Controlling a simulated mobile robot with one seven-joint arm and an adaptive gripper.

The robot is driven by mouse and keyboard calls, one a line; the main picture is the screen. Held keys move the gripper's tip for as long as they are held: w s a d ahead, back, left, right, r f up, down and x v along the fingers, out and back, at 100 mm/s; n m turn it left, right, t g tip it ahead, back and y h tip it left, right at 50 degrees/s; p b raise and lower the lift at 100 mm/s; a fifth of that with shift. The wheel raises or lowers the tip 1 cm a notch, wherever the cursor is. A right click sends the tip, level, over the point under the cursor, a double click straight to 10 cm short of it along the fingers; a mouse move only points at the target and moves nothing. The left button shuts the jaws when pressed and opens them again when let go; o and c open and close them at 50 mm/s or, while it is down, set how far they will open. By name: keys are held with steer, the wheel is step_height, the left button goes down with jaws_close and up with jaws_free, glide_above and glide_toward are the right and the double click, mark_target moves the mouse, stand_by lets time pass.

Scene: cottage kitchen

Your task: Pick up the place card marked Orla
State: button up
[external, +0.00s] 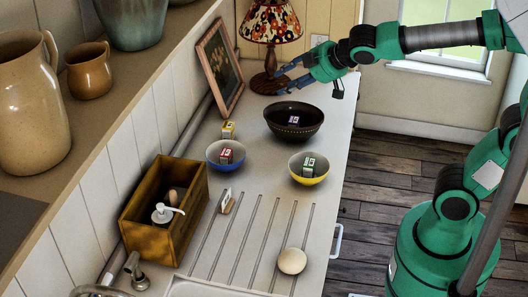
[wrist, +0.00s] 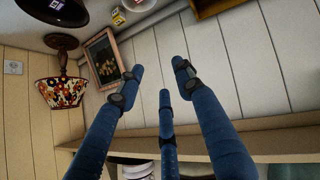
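No lettering is readable on any card, so I cannot tell for sure which one is marked Orla. A small white card on a light wooden base (external: 226,201) stands on the counter right of the wooden box, with a dark mark on its face. My gripper (external: 287,82) is at the far end of the counter, in front of the lamp base and above the counter, well away from this card. In the wrist view its blue fingers (wrist: 155,85) are spread apart with nothing between them. I cannot make out the white card in the wrist view.
A dark bowl (external: 283,127), a blue bowl (external: 214,157) and a yellow bowl (external: 322,174) each hold a small labelled block. A yellow block (external: 228,130) stands behind.

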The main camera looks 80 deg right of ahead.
steer(key=w+d+r+n+t, duration=0.1)
steer(key=w+d+n+t, duration=0.3)
steer(key=w, duration=1.2)
steer(key=w+d+f+n+g+y+p, duration=0.2)
steer(key=w+f+n+y, duration=0.55)
steer(key=w+f, duration=0.6)
steer(key=s+f+n+g+y, duration=0.1)
steer(key=s+f, duration=0.3)
steer(key=f, duration=0.4)
steer(key=s+f+n+g+y+p, duration=0.1)
steer(key=s+f+g+y, duration=0.3)
steer(key=f, duration=0.4)
steer(key=s+d+f+n+g+y+p, duration=0.1)
steer(key=s+f+n+g+y, duration=0.1)
steer(key=s+f, duration=0.4)
step_height(320, 180, down, 2)
steer(key=shift+s+f+n+g+y, duration=0.1)
steer(key=shift+s+n+g+y, duration=0.1)
steer(key=shift+n+g+y, duration=0.3)
glide_toward(226, 201)
steer(key=shift+w+a+f+b, duration=0.1)
steer(key=shift+w+a, duration=0.1)
steer(key=shift+a, duration=0.35)
steer(key=shift+w+a+f+b, duration=0.15)
steer(key=shift+w+a, duration=0.1)
steer(key=shift+a, duration=0.3)
steer(key=shift+w+a+f+b, duration=0.1)
steer(key=shift+w+a, duration=0.1)
steer(key=shift+a, duration=0.35)
